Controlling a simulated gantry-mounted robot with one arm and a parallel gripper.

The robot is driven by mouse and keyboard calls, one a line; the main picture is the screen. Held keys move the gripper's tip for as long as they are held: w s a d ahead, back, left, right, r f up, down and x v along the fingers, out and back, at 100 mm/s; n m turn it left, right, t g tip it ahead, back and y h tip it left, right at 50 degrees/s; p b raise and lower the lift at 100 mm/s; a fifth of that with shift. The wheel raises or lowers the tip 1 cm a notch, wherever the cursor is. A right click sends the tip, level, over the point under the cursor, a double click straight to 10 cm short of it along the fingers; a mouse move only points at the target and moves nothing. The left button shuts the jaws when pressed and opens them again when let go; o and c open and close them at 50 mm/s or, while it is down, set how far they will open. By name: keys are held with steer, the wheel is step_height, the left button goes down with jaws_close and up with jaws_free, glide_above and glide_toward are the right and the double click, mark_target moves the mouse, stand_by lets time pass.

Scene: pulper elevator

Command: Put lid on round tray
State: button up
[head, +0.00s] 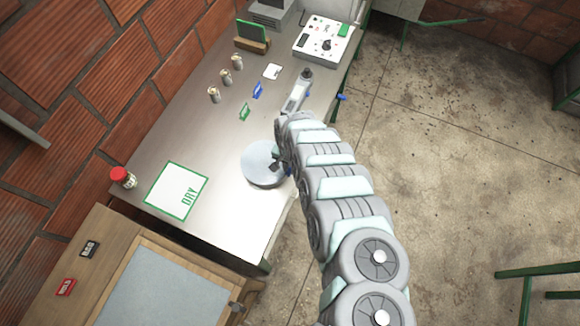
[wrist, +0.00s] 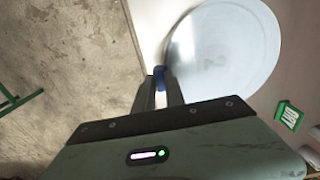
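A pale grey round disc (head: 262,165) lies at the bench's right edge in the head view. It also fills the upper right of the wrist view (wrist: 225,48), with a faint mark on top. I cannot tell whether it is the lid, the round tray, or one on the other. My gripper (head: 284,164) is at the disc's right rim. In the wrist view my fingers (wrist: 160,82) are close together, with a small blue piece (wrist: 159,71) at their tips beside the rim. I cannot tell whether they grip it.
A green-framed DRY mat (head: 172,193) and a red-capped jar (head: 122,177) lie left of the disc. Behind are a green tag (head: 245,112), a blue tag (head: 258,90), small bottles (head: 214,94) and a control box (head: 322,40). Bare bench separates disc and mat.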

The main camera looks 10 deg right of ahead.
steer(key=o, duration=0.4)
steer(key=shift+r, duration=0.1)
